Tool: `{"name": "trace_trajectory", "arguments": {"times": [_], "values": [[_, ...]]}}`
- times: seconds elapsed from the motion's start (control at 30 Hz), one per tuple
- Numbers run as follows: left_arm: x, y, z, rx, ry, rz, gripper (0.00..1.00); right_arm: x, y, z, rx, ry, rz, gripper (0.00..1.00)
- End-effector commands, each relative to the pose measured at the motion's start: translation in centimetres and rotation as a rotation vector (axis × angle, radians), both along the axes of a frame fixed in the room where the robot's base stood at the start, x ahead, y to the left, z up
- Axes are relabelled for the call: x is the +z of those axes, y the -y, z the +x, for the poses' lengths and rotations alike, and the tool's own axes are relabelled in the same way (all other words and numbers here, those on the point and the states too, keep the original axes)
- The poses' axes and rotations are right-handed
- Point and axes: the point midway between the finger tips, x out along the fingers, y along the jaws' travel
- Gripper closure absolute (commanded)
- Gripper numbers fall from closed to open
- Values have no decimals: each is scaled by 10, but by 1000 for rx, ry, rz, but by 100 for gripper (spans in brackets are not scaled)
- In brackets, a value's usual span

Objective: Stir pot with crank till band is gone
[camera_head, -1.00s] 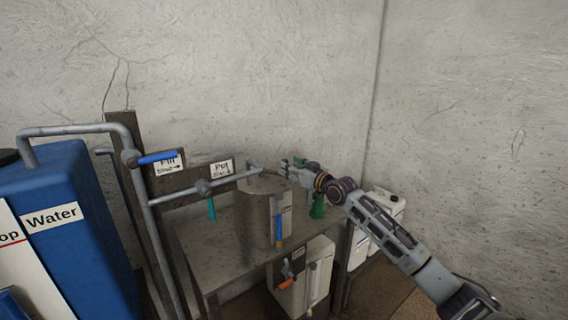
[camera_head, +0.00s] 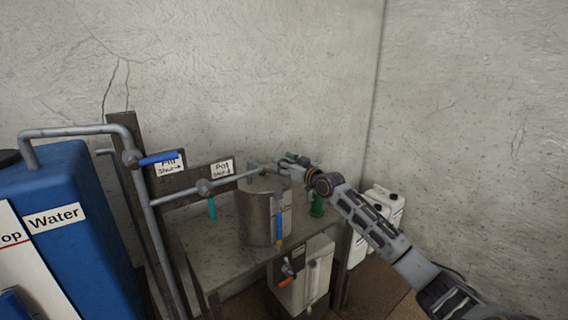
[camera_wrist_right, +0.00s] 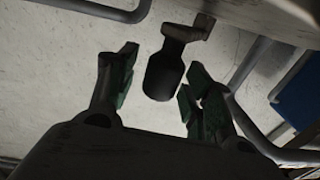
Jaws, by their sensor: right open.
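The metal pot (camera_head: 258,215) stands on the bench, with a gauge strip and a blue-handled tap on its front. My right gripper (camera_head: 280,165) is over the pot's top in the head view and hides part of the rim. In the right wrist view my right gripper (camera_wrist_right: 155,90) is open, its green-padded fingers on either side of a dark crank knob (camera_wrist_right: 163,75). The knob hangs from a short crank arm (camera_wrist_right: 190,30) and lies between the fingers, with gaps showing on both sides. Any band is not discernible. My left gripper is not in view.
A grey pipe (camera_head: 235,180) with valves runs to the pot from the left, beside Fill and Pot signs (camera_head: 221,170). A blue water tank (camera_head: 62,200) stands left. A green bottle (camera_head: 317,205) is right of the pot; white jugs (camera_head: 385,215) stand beyond the bench.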

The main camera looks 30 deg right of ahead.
Motion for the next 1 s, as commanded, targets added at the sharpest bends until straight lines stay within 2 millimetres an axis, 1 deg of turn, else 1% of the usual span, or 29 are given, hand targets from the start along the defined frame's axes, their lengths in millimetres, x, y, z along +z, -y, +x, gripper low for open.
{"name": "trace_trajectory", "arguments": {"times": [0.17,0.57,1.0], "values": [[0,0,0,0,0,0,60,0,0,0,0,0,0,49],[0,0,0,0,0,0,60,0,0,0,0,0,-1,99],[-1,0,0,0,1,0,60,0,0,3,0,0,-1,100]]}}
